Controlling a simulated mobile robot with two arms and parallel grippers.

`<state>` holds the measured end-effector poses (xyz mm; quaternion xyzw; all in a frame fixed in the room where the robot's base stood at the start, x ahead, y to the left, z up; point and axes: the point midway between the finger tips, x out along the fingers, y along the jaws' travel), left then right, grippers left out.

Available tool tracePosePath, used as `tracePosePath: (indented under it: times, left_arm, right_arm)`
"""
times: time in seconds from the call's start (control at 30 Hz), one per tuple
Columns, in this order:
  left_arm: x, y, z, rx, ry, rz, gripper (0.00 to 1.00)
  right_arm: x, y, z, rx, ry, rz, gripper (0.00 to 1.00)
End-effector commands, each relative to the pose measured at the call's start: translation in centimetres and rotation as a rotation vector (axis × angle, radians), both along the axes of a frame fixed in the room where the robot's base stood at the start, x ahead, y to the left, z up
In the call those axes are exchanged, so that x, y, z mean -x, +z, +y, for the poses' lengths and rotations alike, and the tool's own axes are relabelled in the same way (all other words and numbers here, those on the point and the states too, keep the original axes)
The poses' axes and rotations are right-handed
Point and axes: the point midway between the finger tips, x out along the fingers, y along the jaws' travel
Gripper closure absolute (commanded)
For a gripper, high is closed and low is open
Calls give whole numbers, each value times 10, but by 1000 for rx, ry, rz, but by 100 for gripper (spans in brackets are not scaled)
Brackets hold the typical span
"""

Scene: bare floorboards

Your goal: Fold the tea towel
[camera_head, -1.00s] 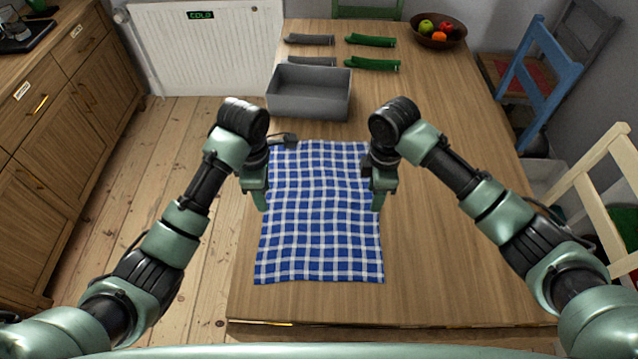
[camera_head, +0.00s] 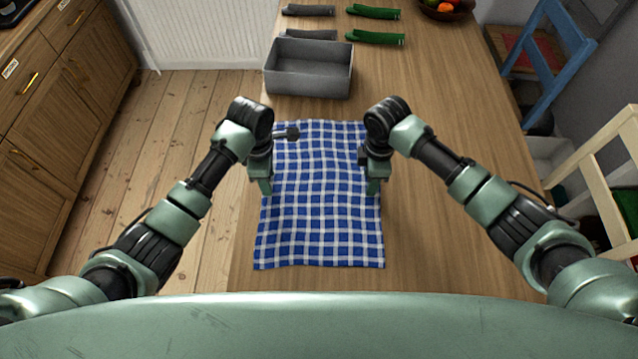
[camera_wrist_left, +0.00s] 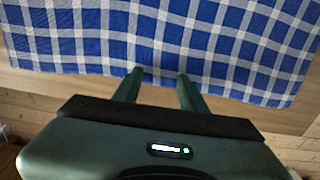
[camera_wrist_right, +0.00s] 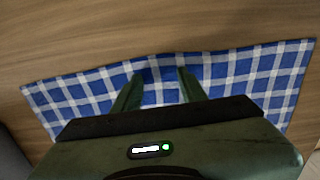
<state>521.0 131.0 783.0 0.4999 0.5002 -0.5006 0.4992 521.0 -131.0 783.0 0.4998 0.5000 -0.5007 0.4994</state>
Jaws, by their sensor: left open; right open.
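The blue and white checked tea towel (camera_head: 318,215) lies spread flat on the wooden table, slightly rippled. My left gripper (camera_head: 266,190) is at the towel's left edge, pointing down. In the left wrist view its two open fingers (camera_wrist_left: 158,75) reach the towel's edge, where the cloth (camera_wrist_left: 150,30) bunches a little between them. My right gripper (camera_head: 373,190) is at the towel's right edge. In the right wrist view its open fingers (camera_wrist_right: 160,75) are at the cloth's edge (camera_wrist_right: 240,68), with a small ripple between them. Whether the fingers touch the cloth is hard to tell.
A grey open box (camera_head: 308,70) stands just beyond the towel. Grey folded cloths (camera_head: 308,10) and green folded cloths (camera_head: 375,37) lie behind it. A fruit bowl (camera_head: 447,10) is at the far right. The table (camera_head: 450,110) is clear right of the towel. Chairs (camera_head: 560,60) stand at right.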

Motion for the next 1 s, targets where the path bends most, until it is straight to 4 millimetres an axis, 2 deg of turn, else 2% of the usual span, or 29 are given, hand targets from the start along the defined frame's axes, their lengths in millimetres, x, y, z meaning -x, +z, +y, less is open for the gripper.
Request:
tracePosePath:
  times: [0.37, 0.67, 1.0]
  left_arm:
    - [0, -3, 0, 0, 0, 0, 60]
    - [0, -3, 0, 0, 0, 1, 100]
    - [0, -3, 1, -1, 0, 1, 100]
  right_arm:
    - [0, -3, 0, 0, 1, 0, 60]
    - [0, -2, 0, 0, 0, 0, 100]
    - [0, -3, -1, 2, 0, 1, 100]
